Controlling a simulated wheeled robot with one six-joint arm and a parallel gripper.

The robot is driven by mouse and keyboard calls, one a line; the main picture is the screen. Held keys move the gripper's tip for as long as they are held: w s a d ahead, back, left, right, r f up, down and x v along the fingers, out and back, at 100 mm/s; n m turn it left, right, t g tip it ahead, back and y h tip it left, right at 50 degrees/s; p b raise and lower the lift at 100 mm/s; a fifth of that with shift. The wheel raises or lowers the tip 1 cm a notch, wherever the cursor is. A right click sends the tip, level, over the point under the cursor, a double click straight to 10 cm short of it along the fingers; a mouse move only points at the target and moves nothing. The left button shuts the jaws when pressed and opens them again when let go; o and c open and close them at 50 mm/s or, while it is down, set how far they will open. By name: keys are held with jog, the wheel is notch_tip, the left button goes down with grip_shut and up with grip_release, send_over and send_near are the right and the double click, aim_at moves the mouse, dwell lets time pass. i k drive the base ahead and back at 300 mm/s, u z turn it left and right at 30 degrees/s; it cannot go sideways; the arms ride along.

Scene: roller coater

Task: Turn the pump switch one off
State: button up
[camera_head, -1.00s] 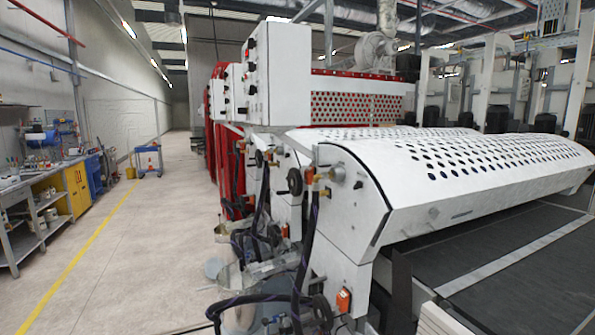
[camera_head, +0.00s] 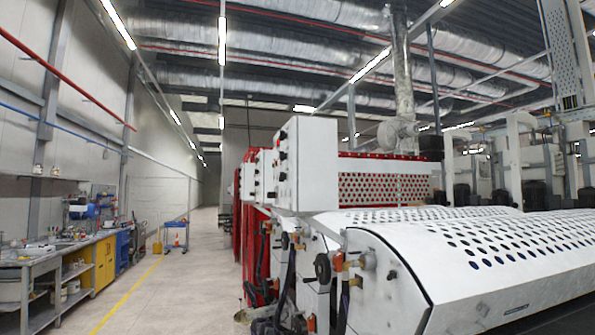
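The roller coater is a large white machine with a perforated curved cover (camera_head: 470,240) at the right. White control boxes stand on its left side; the nearest control box (camera_head: 312,165) carries small dark knobs (camera_head: 282,155) on its left edge. Another control box (camera_head: 264,175) stands behind it. I cannot tell which knob is pump switch one, or how any knob is set. A black handwheel (camera_head: 322,267) and orange-red valve parts sit on the machine's near end. My gripper is not in view.
A clear concrete aisle (camera_head: 200,260) runs along the left of the machine, with a yellow floor line (camera_head: 128,292). A workbench (camera_head: 55,262) and yellow cabinet (camera_head: 104,262) line the left wall. A blue trolley (camera_head: 176,237) stands farther back.

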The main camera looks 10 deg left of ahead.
aim_at(281, 175)
jog(key=k, duration=0.5)
jog(key=u, duration=1.2)
jog(key=i, duration=0.9)
jog(key=u, duration=1.05)
jog(key=i, duration=1.45)
jog(key=z, duration=0.55)
jog(key=i, duration=1.1)
jog(key=z, duration=0.95)
